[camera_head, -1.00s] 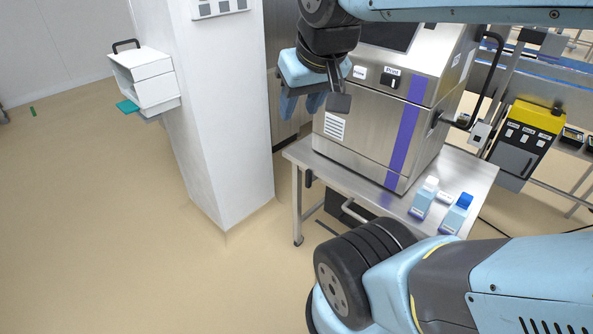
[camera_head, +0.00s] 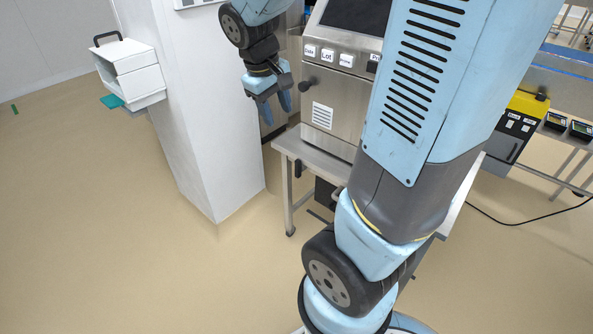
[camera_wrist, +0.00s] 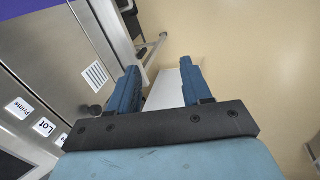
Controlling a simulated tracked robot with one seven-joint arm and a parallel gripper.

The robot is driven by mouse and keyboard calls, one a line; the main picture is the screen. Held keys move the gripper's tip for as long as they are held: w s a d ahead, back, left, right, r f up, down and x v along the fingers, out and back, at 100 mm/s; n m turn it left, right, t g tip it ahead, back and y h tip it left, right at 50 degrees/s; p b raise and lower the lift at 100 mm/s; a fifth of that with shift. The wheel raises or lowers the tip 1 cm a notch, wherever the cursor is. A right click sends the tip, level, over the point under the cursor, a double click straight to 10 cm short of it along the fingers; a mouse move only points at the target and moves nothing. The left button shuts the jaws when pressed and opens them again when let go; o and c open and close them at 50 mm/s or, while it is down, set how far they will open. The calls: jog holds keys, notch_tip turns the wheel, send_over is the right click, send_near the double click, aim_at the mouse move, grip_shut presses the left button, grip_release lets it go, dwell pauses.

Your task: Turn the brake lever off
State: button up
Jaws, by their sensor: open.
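No part in view carries a readable brake label. A small black lever-like part (camera_head: 298,168) hangs at the front left of the steel table (camera_head: 322,160), under its top; I cannot tell whether it is the brake lever. My gripper (camera_head: 275,106) is open and empty, pointing down in front of the left side of the steel tray sealer (camera_head: 346,118), above the table's left corner. In the wrist view both blue fingers of my gripper (camera_wrist: 160,72) stand apart with nothing between them. The sealer's black knob (camera_head: 309,84) is just right of my gripper; it also shows in the wrist view (camera_wrist: 95,110).
A white pillar (camera_head: 205,110) stands left of the sealer, with a white box (camera_head: 130,72) on its side. My arm hides the sealer's right part and much of the table. A yellow-topped unit (camera_head: 520,115) stands at the right.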

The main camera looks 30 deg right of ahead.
jog(key=w+d+f+n+g+h, duration=0.1)
jog(key=w+f+n+g+h, duration=0.3)
jog(key=f, duration=0.6)
jog(key=w+d+f+n+t+h, duration=0.1)
jog(key=w+f+n+h, duration=0.15)
jog(key=w+f, duration=0.6)
jog(key=n+t+h, duration=0.8)
jog(key=n, duration=0.5)
send_near(296, 170)
jog(key=x, duration=1.1)
